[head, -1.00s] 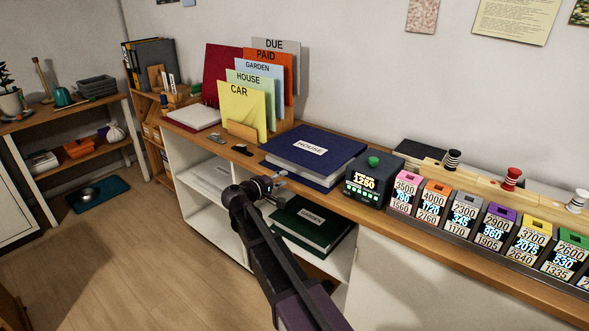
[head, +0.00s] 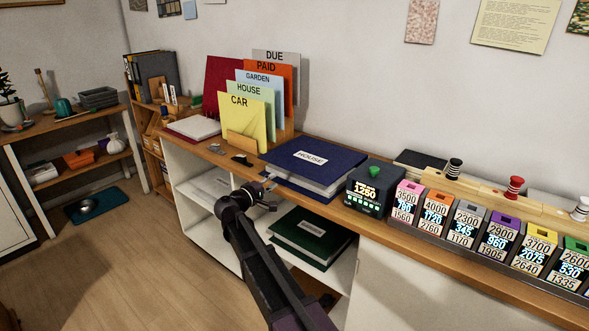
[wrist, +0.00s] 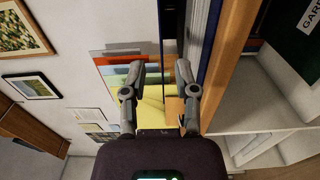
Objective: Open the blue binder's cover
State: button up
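The blue binder (head: 335,157), labelled HOUSE, lies flat on the wooden counter with its cover closed and pale pages showing at its near edge. My gripper (head: 269,193) is just in front of the counter, near the binder's near left corner. In the wrist view, my gripper (wrist: 160,66) has its two fingers apart with nothing held between them. The blue binder (wrist: 211,42) shows edge-on there, its dark cover edge and pages just beyond the right fingertip. I cannot tell whether that fingertip touches it.
A calculator-like box (head: 369,196) stands right of the binder, beside a row of number blocks (head: 464,232). A folder rack (head: 241,143) stands left. A green binder (head: 311,237) lies on the shelf below. The counter edge (wrist: 231,62) runs close to my gripper.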

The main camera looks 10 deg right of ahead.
aim_at(295, 167)
jog(key=x, duration=1.2)
grip_shut()
